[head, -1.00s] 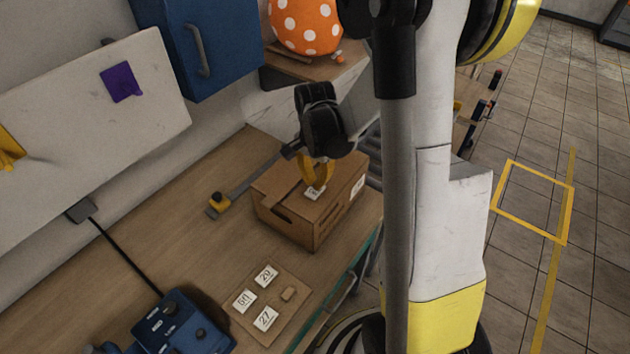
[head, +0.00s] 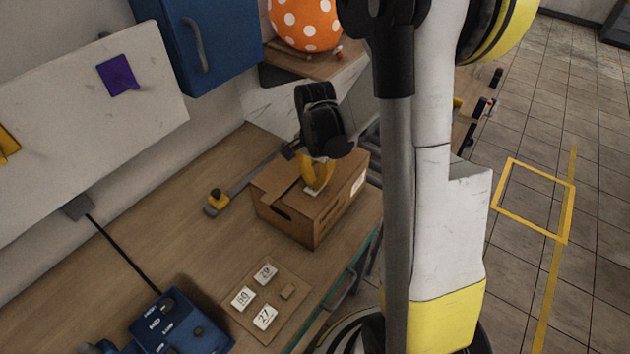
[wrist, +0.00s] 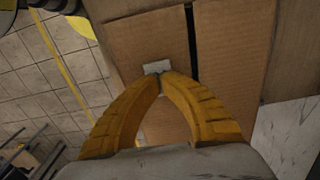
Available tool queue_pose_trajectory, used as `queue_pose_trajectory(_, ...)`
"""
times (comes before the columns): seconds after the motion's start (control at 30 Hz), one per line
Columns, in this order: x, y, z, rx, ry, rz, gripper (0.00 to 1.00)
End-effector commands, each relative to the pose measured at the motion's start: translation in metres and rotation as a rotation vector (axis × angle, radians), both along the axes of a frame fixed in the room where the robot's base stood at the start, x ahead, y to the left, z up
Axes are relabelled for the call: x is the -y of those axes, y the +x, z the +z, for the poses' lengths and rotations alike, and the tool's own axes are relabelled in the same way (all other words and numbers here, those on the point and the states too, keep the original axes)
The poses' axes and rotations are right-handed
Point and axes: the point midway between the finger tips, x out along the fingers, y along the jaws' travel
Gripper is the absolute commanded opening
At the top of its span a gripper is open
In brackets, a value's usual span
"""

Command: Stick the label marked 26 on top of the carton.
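The brown carton (head: 285,222) stands on the wooden workbench, its top flaps closed with a dark seam in the wrist view (wrist: 120,45). My gripper (head: 314,190) points down over the carton's top. In the wrist view its yellow fingertips (wrist: 160,76) meet at a small pale label (wrist: 157,67), which sticks out beyond them. The label lies at or just above the cardboard; I cannot tell whether it touches. Its number is not readable, and the fingers mostly hide it in the head view.
A board (head: 287,317) to the front holds label cards, including 29 (head: 265,273) and 27 (head: 265,317), and one small bare block (head: 287,291). A blue device (head: 175,325) stands left of it. A yellow-ended tool (head: 216,201) lies left of the carton. Bench between is clear.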

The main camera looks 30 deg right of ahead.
Motion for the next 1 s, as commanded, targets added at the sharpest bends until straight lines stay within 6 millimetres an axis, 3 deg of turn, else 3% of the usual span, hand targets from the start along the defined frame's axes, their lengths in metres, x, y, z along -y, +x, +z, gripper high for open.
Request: queue_pose_trajectory(1.0, 0.0, 0.0, -0.0092, 0.0, 0.0, 0.0, 0.0)
